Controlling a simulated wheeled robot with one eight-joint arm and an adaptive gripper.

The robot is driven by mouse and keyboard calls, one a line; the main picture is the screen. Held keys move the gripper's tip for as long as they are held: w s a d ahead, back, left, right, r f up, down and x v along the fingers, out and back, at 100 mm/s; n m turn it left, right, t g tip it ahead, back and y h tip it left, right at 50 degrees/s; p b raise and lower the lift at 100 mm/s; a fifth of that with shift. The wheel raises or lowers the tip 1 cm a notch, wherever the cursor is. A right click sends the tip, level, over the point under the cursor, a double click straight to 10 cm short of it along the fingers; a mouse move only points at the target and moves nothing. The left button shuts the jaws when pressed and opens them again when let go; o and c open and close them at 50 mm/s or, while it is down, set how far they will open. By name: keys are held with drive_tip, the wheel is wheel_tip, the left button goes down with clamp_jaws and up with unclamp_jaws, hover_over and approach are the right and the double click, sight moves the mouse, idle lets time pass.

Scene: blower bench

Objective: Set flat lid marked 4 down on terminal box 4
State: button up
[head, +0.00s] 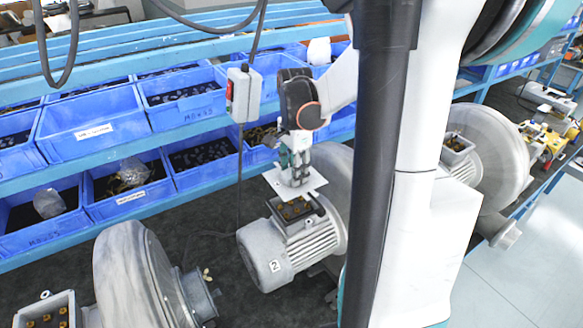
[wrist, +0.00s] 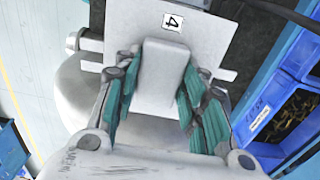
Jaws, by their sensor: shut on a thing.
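My gripper (head: 293,172) is shut on the raised block of a flat, light grey lid (head: 316,183). In the wrist view the lid (wrist: 215,50) bears a 4 label, and the green fingers of my gripper (wrist: 160,88) sit on both sides of its block. The lid looks roughly level, just above an open terminal box (head: 312,221) with brass terminals, on a motor labelled 2 (head: 275,266). I cannot tell whether lid and box touch. No box marked 4 is readable. The lid hides the box in the wrist view.
Another open terminal box (head: 22,318) is at bottom left beside a grey blower (head: 135,275). A further one (head: 457,148) sits by the right blower (head: 505,150). Blue bins (head: 95,130) fill the shelves behind. A switch box (head: 244,93) hangs on a cable left of my gripper.

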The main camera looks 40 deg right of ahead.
drive_tip(key=shift+f, duration=0.1)
wheel_tip(320, 180, down, 8)
drive_tip(key=b, duration=0.7)
drive_tip(key=shift+f+b, duration=0.85)
drive_tip(key=shift+b, duration=0.15)
idle(1.3)
drive_tip(key=o, duration=1.2)
wheel_tip(320, 180, up, 12)
drive_tip(key=shift+a, duration=0.1)
